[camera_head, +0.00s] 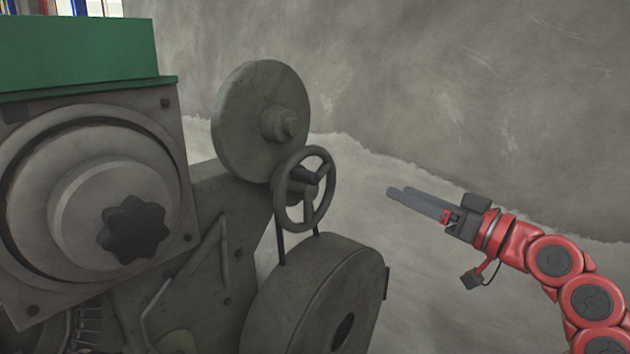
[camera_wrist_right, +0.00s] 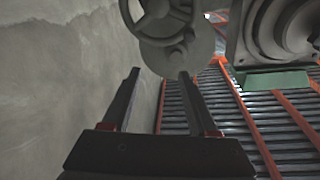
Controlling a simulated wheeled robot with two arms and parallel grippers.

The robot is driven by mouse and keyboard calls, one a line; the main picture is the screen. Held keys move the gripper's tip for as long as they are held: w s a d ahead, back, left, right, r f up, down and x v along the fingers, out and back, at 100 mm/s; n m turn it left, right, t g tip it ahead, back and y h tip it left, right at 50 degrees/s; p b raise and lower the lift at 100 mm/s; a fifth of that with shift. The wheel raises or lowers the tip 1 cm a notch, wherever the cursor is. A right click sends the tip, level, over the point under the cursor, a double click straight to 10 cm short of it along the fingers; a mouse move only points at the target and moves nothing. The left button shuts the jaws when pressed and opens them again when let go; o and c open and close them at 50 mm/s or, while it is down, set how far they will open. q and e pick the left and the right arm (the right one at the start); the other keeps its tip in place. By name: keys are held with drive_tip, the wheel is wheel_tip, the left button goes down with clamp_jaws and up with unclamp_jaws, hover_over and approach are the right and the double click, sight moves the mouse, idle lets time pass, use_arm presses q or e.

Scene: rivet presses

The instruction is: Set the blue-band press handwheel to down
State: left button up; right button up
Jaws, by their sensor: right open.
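A grey handwheel (camera_head: 330,176) with a spoked rim and dark hub stands at the right side of the grey press (camera_head: 205,230) in the head view. It also shows in the right wrist view (camera_wrist_right: 187,14), at the top and partly cut off. My right gripper (camera_head: 393,194) is open and empty, to the right of the handwheel and apart from it. Its two fingers (camera_wrist_right: 155,92) point toward the handwheel in the right wrist view. No blue band shows on the press; a green block (camera_head: 85,45) tops it. My left gripper is not in view.
A large disc (camera_head: 245,115) sits behind the handwheel, and a round drum (camera_head: 310,290) lies below it. A dark star knob (camera_head: 134,230) is on the press front. A bare grey wall (camera_head: 480,80) stands behind. The space between gripper and handwheel is clear.

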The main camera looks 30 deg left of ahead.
sight(318, 179)
drive_tip(key=s+a+n+g, duration=0.2)
drive_tip(key=s+g, duration=0.1)
drive_tip(key=s, duration=0.2)
drive_tip(key=shift+h, duration=0.3)
drive_tip(key=a+p, duration=0.1)
drive_tip(key=a, duration=0.4)
drive_tip(key=w+a+p, duration=0.1)
drive_tip(key=a+p, duration=0.1)
drive_tip(key=a, duration=0.3)
drive_tip(key=w+a+p, duration=0.1)
drive_tip(key=a+p, duration=0.1)
drive_tip(key=a, duration=0.3)
drive_tip(key=shift+a+r, duration=0.15)
drive_tip(key=shift+r, duration=0.15)
drive_tip(key=shift+a+f, duration=0.1)
drive_tip(key=shift+a, duration=0.6)
drive_tip(key=shift+c, duration=0.2)
clamp_jaws()
drive_tip(key=shift+t, duration=0.3)
